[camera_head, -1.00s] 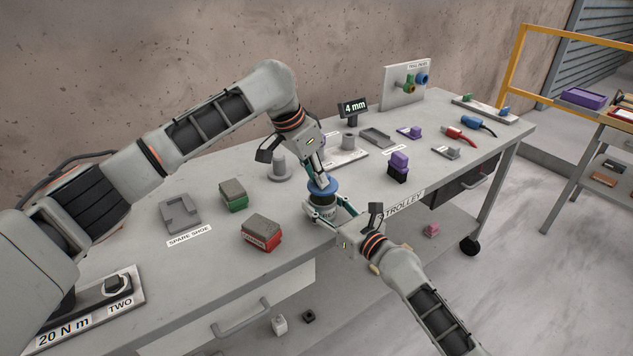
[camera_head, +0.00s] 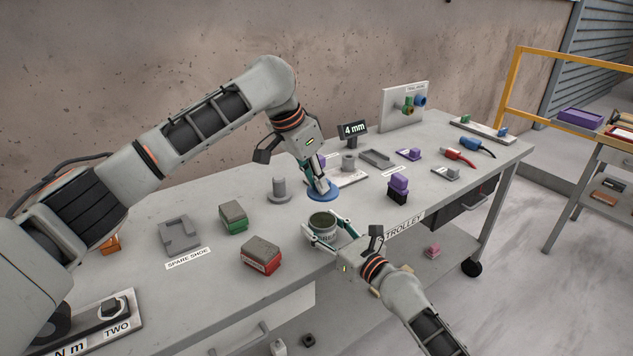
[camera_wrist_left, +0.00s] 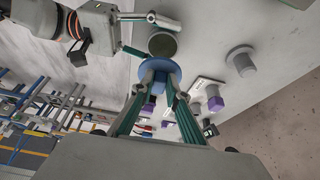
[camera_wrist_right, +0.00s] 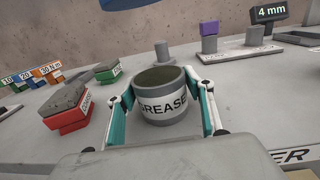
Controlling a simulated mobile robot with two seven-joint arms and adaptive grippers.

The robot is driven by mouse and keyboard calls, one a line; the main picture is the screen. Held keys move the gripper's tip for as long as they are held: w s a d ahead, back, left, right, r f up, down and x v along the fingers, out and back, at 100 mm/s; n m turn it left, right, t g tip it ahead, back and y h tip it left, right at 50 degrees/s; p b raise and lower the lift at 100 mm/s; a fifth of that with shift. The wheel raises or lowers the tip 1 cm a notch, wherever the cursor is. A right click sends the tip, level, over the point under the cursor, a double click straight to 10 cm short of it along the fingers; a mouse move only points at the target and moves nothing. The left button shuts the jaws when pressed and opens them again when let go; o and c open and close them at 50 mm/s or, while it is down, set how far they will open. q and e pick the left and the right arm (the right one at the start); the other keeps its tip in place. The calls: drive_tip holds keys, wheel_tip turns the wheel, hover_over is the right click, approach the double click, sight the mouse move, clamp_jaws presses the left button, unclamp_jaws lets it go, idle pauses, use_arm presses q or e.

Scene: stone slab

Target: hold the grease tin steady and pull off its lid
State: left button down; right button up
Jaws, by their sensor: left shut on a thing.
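The grey grease tin (camera_head: 324,229) stands upright and open near the front edge of the bench, its dark inside showing. It also shows in the right wrist view (camera_wrist_right: 166,104), labelled GREASE, and in the left wrist view (camera_wrist_left: 162,45).
A red block (camera_head: 260,262) and a green block (camera_head: 233,222) stand left of the tin. A grey peg (camera_head: 280,189) is behind, and a purple-and-black block (camera_head: 398,188) to the right. The bench has bare surface between them.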

drive_tip(key=shift+o, duration=0.6)
drive_tip(key=shift+s, duration=0.1)
drive_tip(key=shift+s+d, duration=0.25)
drive_tip(key=v, duration=1.1)
drive_tip(key=shift+s+d, duration=0.1)
